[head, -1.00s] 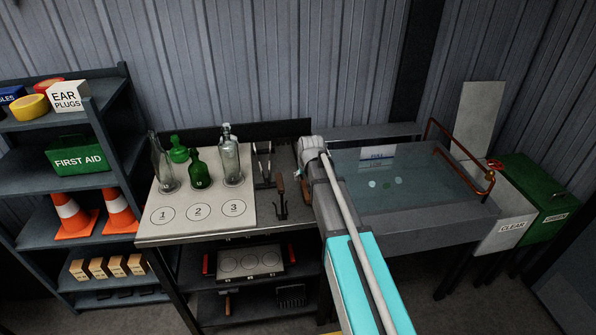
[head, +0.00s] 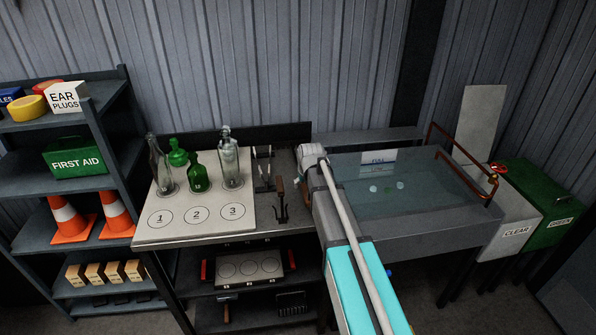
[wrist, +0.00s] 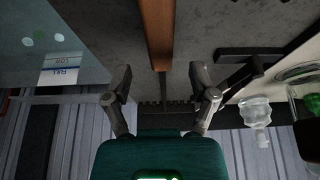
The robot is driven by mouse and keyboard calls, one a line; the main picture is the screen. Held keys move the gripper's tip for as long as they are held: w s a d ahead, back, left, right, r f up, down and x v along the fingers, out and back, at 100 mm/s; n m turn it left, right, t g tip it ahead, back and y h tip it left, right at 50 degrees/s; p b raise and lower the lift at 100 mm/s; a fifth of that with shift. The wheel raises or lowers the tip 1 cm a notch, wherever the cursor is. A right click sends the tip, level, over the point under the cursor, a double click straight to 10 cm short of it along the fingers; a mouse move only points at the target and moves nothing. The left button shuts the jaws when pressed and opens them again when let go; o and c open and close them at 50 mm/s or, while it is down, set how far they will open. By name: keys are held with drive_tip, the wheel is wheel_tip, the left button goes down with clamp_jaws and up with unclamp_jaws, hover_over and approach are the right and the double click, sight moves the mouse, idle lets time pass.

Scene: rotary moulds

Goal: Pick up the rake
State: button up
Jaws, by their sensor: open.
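The rake shows in the wrist view, with a brown wooden handle (wrist: 158,35) running in from the top edge to a thin dark shank. The shank passes between the fingers of my gripper (wrist: 160,80). A dark toothed edge, apparently the rake's head, lies near the gripper body and is partly hidden. My gripper is open, one finger on each side of the shank, and I see no contact. In the head view my wrist (head: 311,155) is over the right end of the workbench, hiding the fingertips.
Glass bottles stand on a pale numbered board (head: 180,236) to the left. A water tank (head: 430,235) is close on the right. CLEAR (head: 515,231) and GREEN (head: 562,221) bins stand beyond.

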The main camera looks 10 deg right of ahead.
sight(305, 188)
drive_tip(key=shift+b+x, duration=2.2)
drive_tip(key=shift+x, duration=0.3)
drive_tip(key=shift+s, duration=0.1)
clamp_jaws()
